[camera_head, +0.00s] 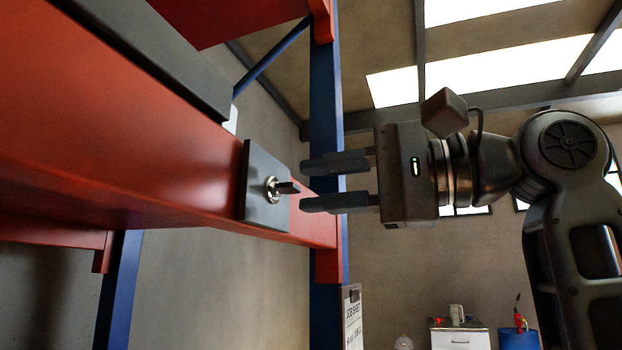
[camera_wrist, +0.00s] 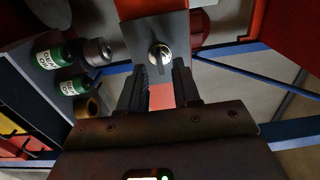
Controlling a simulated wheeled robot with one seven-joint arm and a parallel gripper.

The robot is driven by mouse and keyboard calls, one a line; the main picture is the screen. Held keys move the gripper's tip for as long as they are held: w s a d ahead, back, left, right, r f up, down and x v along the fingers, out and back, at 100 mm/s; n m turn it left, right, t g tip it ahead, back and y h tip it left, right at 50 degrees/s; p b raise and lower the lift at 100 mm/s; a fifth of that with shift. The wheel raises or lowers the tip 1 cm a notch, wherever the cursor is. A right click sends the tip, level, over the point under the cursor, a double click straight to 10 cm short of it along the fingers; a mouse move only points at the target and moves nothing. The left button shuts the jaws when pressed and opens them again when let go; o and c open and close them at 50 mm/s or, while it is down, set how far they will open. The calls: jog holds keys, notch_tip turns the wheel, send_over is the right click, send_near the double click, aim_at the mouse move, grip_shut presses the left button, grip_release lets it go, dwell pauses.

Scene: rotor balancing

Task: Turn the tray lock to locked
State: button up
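The tray lock is a grey square plate (camera_head: 265,190) on the front of a red beam, with a round metal cylinder and a dark flat key or knob (camera_head: 287,188) sticking out of it. In the wrist view the lock plate (camera_wrist: 150,32) is straight ahead, with its round metal knob (camera_wrist: 160,53) near the lower edge. My gripper (camera_head: 335,182) is open and empty. Its two fingers point at the lock, one above the other in the head view, a short way from the knob and apart from it. In the wrist view the fingers (camera_wrist: 158,85) lie either side below the knob.
The red beam (camera_head: 130,150) runs across the left, joined to a blue upright (camera_head: 327,110). In the wrist view, green gear oil bottles (camera_wrist: 48,58) stand at the left. A job sheet (camera_head: 352,318) hangs low on the upright. A white cabinet (camera_head: 460,338) and blue drum (camera_head: 517,339) stand far back.

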jog(key=shift+x, duration=0.9)
jog(key=shift+c, duration=0.2)
grip_shut()
